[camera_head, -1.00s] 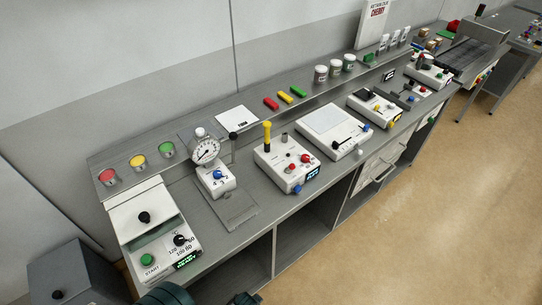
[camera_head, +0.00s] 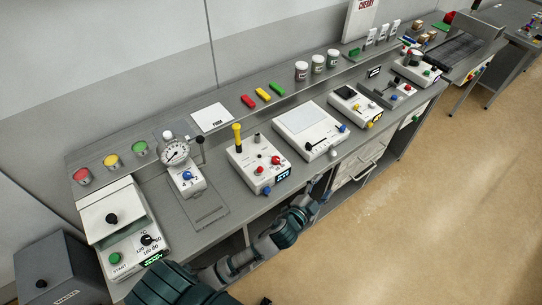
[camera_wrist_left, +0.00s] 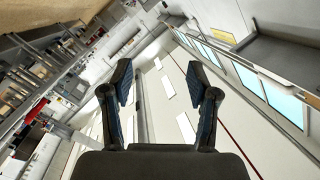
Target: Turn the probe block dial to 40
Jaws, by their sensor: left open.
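A white box (camera_head: 258,158) with an upright yellow-topped probe (camera_head: 237,134) stands on the bench; it looks like the probe block. Red knobs, a blue knob (camera_head: 267,190) and a small lit display (camera_head: 283,174) are on it. I cannot tell which knob is the dial, or read its setting. My left arm reaches in from the bottom, in front of the bench. My left gripper (camera_head: 325,190) is right of the box, apart from it, and small in the head view. In the left wrist view the gripper (camera_wrist_left: 160,95) is open and empty, its fingers toward the ceiling and walls. My right gripper is out of view.
A dial gauge stand (camera_head: 176,153) is left of the box; a white unit with a flat top (camera_head: 308,124) is right of it. A heater-like unit with a green START button (camera_head: 115,258) is at the far left. The floor (camera_head: 430,210) at right is clear.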

